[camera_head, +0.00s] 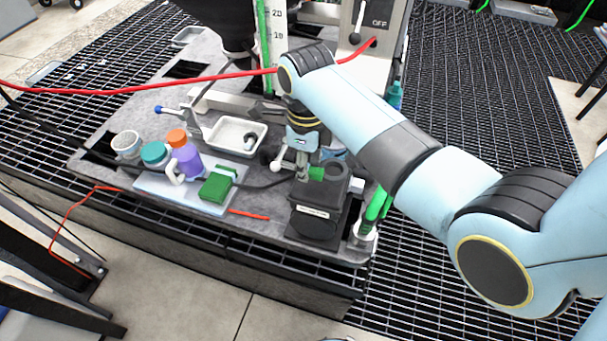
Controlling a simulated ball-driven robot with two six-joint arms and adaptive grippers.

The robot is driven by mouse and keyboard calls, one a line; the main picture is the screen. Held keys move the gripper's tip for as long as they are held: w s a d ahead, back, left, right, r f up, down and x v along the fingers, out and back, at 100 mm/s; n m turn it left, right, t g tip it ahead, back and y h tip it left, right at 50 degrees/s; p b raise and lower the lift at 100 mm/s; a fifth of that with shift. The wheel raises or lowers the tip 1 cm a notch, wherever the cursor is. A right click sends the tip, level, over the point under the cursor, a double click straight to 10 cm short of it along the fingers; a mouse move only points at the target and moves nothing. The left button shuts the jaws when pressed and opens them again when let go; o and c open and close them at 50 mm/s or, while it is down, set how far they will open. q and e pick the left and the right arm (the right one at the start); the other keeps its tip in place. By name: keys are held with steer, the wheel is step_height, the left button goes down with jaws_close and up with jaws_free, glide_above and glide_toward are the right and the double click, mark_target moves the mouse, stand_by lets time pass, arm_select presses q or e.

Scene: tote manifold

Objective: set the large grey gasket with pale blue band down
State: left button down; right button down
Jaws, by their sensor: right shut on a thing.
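My right gripper (303,172) points down over the front right of the grey work board, just above a black box with a white label. It is shut on what looks like the large grey gasket (340,170), a dark grey ring at the right of the fingertips. Its pale blue band is not clear at this size, and the fingers hide part of the grip. I cannot tell whether the ring touches the box below. My left gripper is not in view.
The black box (316,215) stands near the board's front edge. To the left are a white tray (234,136), a purple bottle (187,160), a green block (216,187) and a pale cup (127,144). Bare board shows at front centre.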

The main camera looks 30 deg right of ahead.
mark_target(303, 186)
steer(key=shift+w+a+f, duration=0.2)
steer(key=shift+w+f, duration=0.15)
steer(key=shift+f, duration=1.9)
steer(key=shift+f, duration=0.1)
steer(key=c, duration=1.2)
jaws_free()
steer(key=shift+o, duration=0.2)
step_height(303, 186, up, 12)
steer(key=shift+r+p, duration=0.15)
steer(key=shift+p, duration=0.15)
